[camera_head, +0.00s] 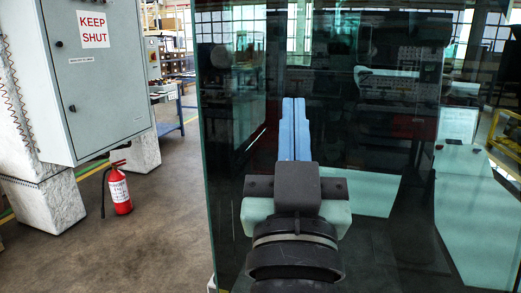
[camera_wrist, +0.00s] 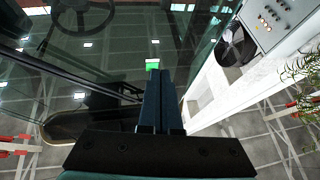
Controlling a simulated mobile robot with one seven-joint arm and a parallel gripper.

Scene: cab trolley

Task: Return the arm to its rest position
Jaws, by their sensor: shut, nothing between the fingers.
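My gripper (camera_head: 293,102) is in the middle of the head view, at the end of my outstretched arm. Its two long blue fingers lie side by side, shut, with nothing between them. In the wrist view my gripper (camera_wrist: 160,74) also shows shut and empty, pointing away from the camera. My arm's black wrist section fills the lower middle of the head view. The arm stands out before a large dark glass panel (camera_head: 230,130); how far the fingertips are from the glass I cannot tell.
A grey cabinet (camera_head: 105,95) marked KEEP SHUT and a red fire extinguisher (camera_head: 119,191) stand at left, with bare floor between them and the glass. The wrist view shows a steering wheel (camera_wrist: 82,14), a black fan (camera_wrist: 235,46) and a plant (camera_wrist: 300,70) at right.

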